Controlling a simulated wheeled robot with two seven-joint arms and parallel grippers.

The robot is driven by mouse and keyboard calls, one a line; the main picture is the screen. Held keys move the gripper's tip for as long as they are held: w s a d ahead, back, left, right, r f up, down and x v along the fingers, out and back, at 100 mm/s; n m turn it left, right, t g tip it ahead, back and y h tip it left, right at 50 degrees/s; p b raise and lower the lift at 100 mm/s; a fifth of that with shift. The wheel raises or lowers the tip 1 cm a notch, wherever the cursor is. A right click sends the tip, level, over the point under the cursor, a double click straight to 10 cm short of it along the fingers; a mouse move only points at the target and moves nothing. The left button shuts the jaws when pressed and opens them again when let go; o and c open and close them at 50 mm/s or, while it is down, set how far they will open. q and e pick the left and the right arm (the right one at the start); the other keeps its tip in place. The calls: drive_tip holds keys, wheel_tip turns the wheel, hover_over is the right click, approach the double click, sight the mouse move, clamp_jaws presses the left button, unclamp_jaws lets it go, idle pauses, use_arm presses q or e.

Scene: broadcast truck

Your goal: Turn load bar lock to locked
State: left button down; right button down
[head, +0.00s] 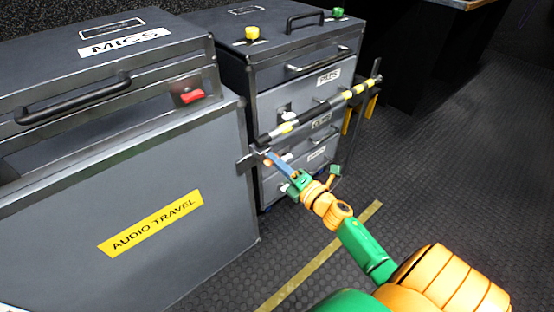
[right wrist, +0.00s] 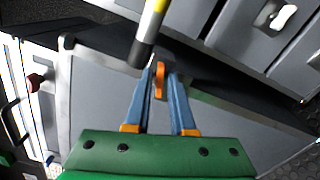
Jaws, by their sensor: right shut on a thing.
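The load bar (head: 315,112) is a dark bar with yellow bands. It runs across the front of the grey drawer case, and its near end also shows in the right wrist view (right wrist: 148,35). The load bar lock is a small orange lever (right wrist: 160,80) just below that end, between my blue fingers. My right gripper (right wrist: 161,75) is shut on the lever. In the head view the right gripper (head: 266,157) reaches the bracket at the bar's near end, where the lever is mostly hidden. My left gripper is not in view.
A grey case labelled AUDIO TRAVEL (head: 150,223) stands at left, with a red switch (head: 191,97). A drawer case (head: 290,75) with white labels stands behind the bar. Open dark floor (head: 440,180) with a yellow stripe (head: 325,255) lies to the right.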

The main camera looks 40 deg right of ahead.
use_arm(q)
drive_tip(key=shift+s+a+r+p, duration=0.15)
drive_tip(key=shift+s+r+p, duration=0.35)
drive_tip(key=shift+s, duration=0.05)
use_arm(e)
drive_tip(key=shift+m, duration=1.7)
drive_tip(key=c, duration=1)
unclamp_jaws()
drive_tip(key=shift+o, duration=0.2)
